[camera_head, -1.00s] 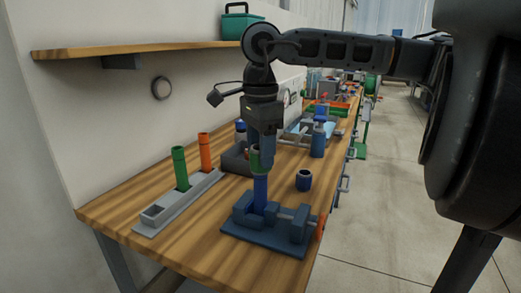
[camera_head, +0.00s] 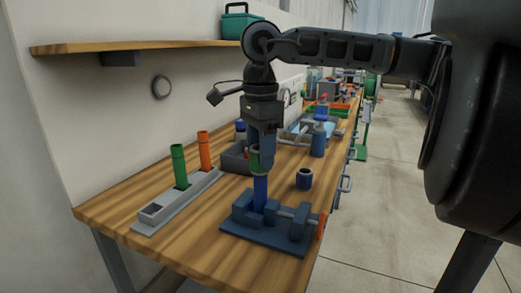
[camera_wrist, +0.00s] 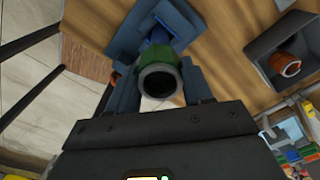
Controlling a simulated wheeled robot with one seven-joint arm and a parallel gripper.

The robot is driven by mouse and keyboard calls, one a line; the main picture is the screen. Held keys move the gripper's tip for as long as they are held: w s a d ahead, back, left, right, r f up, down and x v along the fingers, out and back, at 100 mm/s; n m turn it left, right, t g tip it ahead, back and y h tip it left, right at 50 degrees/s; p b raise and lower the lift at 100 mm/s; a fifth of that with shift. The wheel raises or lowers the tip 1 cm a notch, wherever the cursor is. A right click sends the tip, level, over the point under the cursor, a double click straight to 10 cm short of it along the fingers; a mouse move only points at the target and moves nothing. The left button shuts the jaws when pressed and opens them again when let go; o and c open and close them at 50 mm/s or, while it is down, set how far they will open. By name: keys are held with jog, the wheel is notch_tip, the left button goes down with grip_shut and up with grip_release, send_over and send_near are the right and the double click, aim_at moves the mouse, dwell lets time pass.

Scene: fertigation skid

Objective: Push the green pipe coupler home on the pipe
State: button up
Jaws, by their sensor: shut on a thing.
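The green pipe coupler (camera_head: 255,160) is between the fingers of my gripper (camera_head: 259,158), which is shut on it. In the wrist view my gripper (camera_wrist: 158,88) has a finger on each side of the coupler (camera_wrist: 158,58), and its dark open end faces the camera. The blue pipe (camera_head: 260,192) stands upright in the blue vise (camera_head: 262,242) on the bench. The coupler is at the top of the pipe, in line with it. The wrist view shows part of the pipe (camera_wrist: 158,36) beyond the coupler. How deep the pipe sits inside is hidden.
A grey rack (camera_head: 165,212) at the left holds an upright green tube (camera_head: 180,167) and an orange tube (camera_head: 204,150). A dark blue ring-shaped part (camera_head: 304,179) stands right of the pipe. A grey bin (camera_head: 235,159) stands behind. The bench's front left is clear.

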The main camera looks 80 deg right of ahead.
jog(key=shift+f+b, duration=0.3)
jog(key=shift+b, duration=0.6)
dwell(0.6)
jog(key=o, duration=0.9)
jog(key=shift+c, duration=0.2)
jog(key=shift+r, duration=0.25)
jog(key=shift+r+p, duration=0.85)
jog(key=shift+r, duration=1.25)
jog(key=o, duration=0.6)
jog(key=shift+c, duration=0.2)
